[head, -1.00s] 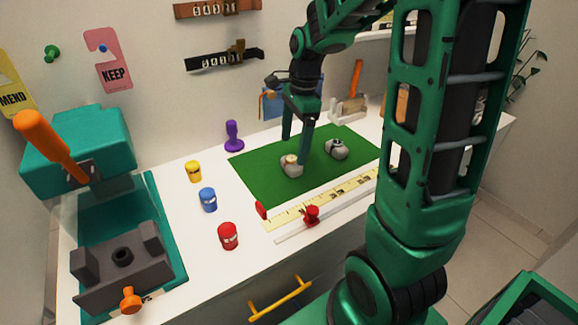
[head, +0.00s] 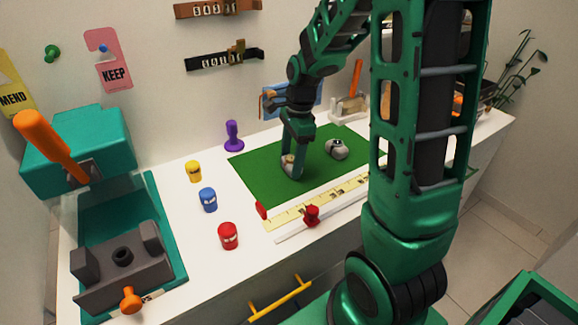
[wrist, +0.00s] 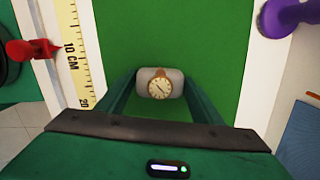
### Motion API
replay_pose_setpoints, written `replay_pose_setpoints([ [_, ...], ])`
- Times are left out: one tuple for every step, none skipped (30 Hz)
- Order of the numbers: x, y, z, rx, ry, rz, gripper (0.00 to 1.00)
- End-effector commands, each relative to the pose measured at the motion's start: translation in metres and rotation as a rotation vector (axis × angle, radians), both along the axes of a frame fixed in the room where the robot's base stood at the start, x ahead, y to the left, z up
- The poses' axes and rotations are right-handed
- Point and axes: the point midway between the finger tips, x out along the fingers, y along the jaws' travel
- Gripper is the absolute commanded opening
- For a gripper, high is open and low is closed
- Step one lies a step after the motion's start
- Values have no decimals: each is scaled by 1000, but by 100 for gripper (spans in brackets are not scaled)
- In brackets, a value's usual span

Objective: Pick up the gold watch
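The gold watch (wrist: 160,86) has a pale round dial and a gold-brown strap. It is wrapped around a grey cushion (wrist: 177,82) on the green mat (head: 255,180). In the head view the watch and its cushion (head: 287,161) are partly hidden behind my gripper (head: 292,167). In the wrist view my gripper (wrist: 160,78) has its fingers apart, one on each side of the cushion. I cannot tell whether the fingers touch it. A second grey cushion with a dark-banded watch (head: 336,149) lies to the right on the mat.
A ruler (head: 320,200) and a rail with a red slider (head: 311,215) lie along the mat's front edge. Yellow (head: 193,171), blue (head: 208,199) and red (head: 228,236) pots stand left of it. A purple stamp (head: 233,135) stands behind, and a teal press (head: 80,150) at far left.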

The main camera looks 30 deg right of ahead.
Motion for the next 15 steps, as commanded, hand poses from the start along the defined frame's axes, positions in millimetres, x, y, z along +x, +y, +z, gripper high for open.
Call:
replay_pose_setpoints([
  [0,0,0,0,0,0,37],
  [0,0,0,0,0,0,37],
  [0,0,0,0,-1,0,37],
  [0,0,0,0,-1,0,37],
  [0,0,0,0,-1,0,36],
  [0,0,0,0,-1,0,36],
  [0,0,0,0,-1,0,36],
  [0,0,0,0,-1,0,36],
  [0,0,0,0,-1,0,36],
  [0,0,1,0,-1,0,36],
  [0,0,1,0,-1,0,36],
  [0,0,3,0,-1,0,36],
  [0,0,4,0,-1,0,36],
  [0,0,6,0,-2,0,36],
  [1,0,8,0,-2,0,36],
])
